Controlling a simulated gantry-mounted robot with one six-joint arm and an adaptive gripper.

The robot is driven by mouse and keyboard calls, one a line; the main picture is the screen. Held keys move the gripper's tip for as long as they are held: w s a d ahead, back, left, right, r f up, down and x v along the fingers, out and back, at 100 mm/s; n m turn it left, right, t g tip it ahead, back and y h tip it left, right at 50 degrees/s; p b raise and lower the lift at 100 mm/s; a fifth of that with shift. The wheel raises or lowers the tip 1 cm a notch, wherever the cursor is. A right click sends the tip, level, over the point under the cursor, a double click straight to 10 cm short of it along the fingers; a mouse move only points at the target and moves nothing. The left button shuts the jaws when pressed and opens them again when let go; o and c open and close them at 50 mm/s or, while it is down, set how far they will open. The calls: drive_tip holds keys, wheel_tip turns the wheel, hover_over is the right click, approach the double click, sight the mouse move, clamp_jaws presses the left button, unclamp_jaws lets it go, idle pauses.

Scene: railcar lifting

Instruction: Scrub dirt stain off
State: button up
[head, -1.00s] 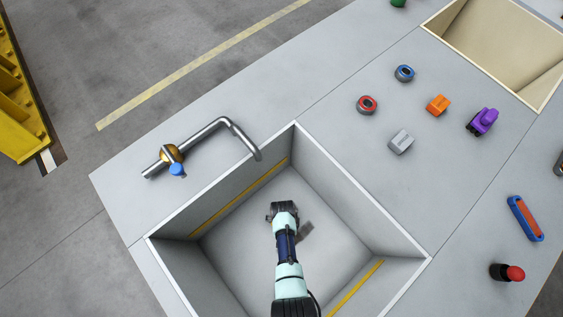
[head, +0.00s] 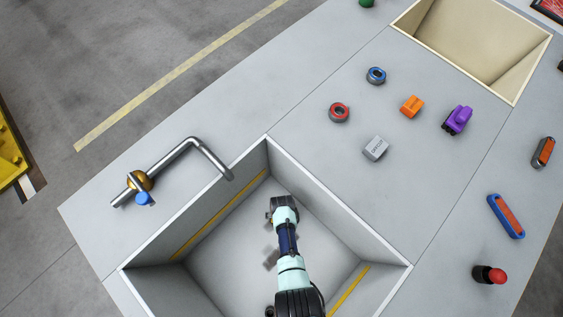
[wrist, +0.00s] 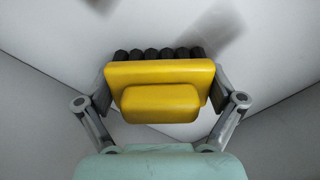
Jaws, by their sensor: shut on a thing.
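My gripper (head: 278,208) is down inside the grey sink (head: 339,207), near its far corner. In the wrist view my gripper (wrist: 160,88) is shut on a yellow scrub brush (wrist: 160,103) with a row of black bristles. A dark grey dirt stain (head: 270,259) lies on the sink floor. My arm covers part of it, and dark bits show on both sides of the arm. A grey smudge past the bristles in the wrist view (wrist: 212,26) looks like the stain. I cannot tell whether the bristles touch the floor.
A bent metal faucet (head: 184,157) with a blue knob (head: 143,198) reaches over the sink's left rim. On the counter to the right lie a grey block (head: 375,148), red and blue rings, orange and purple parts, and a red button (head: 490,274). Sink walls enclose my gripper.

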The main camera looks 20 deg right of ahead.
drive_tip(key=r, duration=0.1)
drive_tip(key=r+p, duration=0.1)
drive_tip(key=r, duration=0.1)
drive_tip(key=r+p, duration=0.1)
drive_tip(key=shift+s+a+r, duration=0.25)
drive_tip(key=shift+r, duration=0.05)
drive_tip(key=shift+w+d+r+p, duration=0.15)
drive_tip(key=shift+r+p, duration=0.6)
drive_tip(key=shift+p, duration=0.15)
wheel_tip(320, 180, up, 2)
drive_tip(key=shift+r+p, duration=0.1)
drive_tip(key=shift+p, duration=1)
drive_tip(key=shift+r, duration=0.25)
drive_tip(key=shift+p, duration=0.3)
